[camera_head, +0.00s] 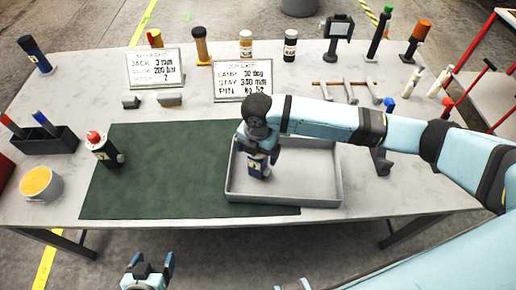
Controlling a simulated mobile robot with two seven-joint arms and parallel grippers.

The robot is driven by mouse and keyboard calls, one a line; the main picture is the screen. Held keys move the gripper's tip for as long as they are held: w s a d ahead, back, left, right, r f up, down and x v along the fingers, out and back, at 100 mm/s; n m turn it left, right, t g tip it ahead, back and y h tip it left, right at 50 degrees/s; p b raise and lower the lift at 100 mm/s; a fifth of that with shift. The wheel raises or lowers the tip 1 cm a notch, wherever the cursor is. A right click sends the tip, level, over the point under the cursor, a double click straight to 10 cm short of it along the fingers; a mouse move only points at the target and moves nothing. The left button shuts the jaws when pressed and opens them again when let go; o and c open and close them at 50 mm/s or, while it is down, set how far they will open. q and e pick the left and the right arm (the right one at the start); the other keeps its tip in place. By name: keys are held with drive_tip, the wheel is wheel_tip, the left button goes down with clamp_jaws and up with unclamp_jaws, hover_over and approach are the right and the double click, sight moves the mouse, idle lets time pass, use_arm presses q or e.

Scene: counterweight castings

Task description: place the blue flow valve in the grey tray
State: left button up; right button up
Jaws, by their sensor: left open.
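The blue flow valve (258,167), dark blue with a pale label, is upright inside the grey tray (310,197), in its left part. Its top is hidden by my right gripper (262,152), which reaches in from the right, points down and is shut on the valve. I cannot tell whether the valve's base touches the tray floor. My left gripper (152,267) is open and empty in front of the table, at the bottom of the view.
A red-topped dark valve (103,150) stands on the green mat (165,175), left of the tray. A yellow-filled cup (40,185) and a dark holder (45,140) are at left. Signs (155,68) and several bottles stand behind. A wooden rack (345,88) is behind the tray.

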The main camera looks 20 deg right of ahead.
wheel_tip(320, 180, up, 12)
drive_tip(key=shift+r+b, duration=0.15)
drive_tip(key=shift+b, duration=0.45)
idle(0.5)
